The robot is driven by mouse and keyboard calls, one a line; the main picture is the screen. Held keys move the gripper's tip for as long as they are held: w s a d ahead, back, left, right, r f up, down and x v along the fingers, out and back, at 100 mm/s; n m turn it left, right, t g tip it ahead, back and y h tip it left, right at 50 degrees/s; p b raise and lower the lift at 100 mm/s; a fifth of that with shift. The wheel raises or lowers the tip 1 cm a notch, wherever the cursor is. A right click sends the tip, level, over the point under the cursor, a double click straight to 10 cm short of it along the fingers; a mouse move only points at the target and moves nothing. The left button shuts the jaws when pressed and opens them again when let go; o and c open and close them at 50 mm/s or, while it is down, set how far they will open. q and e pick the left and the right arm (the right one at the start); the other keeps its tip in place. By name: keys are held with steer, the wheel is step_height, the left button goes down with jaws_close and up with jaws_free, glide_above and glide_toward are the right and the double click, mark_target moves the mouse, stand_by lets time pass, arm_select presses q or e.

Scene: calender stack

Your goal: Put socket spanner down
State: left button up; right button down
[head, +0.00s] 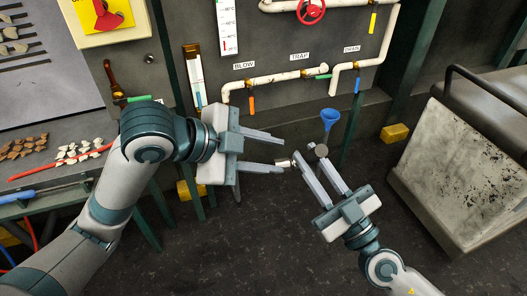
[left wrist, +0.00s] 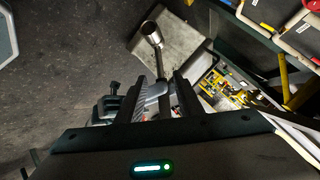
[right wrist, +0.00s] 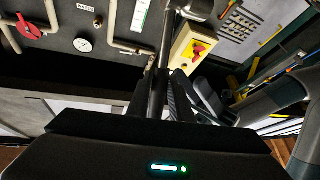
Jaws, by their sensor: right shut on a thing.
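The socket spanner (head: 284,162) is a metal tool mostly hidden between the grippers in the head view. Its socket end and shaft show in the left wrist view (left wrist: 153,36), and its dark shaft runs up between the right fingers in the right wrist view (right wrist: 161,70). My right gripper (head: 310,163) is shut on the spanner. My left gripper (head: 281,153) has its fingers apart, with the spanner's end near its lower fingertip. In the left wrist view the left fingers (left wrist: 157,95) stand apart, and the spanner shows beyond them; contact cannot be told.
White pipes (head: 285,80) with valves run along the grey panel behind the grippers. A workbench (head: 60,178) with small pieces is at left. A worn grey machine cover (head: 455,170) is at right. Dark floor lies below.

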arm_select(q)
steer(key=x, duration=1)
jaws_close()
arm_select(e)
steer(key=c, duration=1.5)
jaws_free()
steer(key=shift+s+f, duration=0.1)
steer(key=shift+f, duration=0.05)
arm_select(q)
steer(key=shift+r, duration=0.1)
arm_select(e)
steer(key=v, duration=1.1)
steer(key=shift+s+d, duration=0.25)
steer(key=shift+d, duration=0.1)
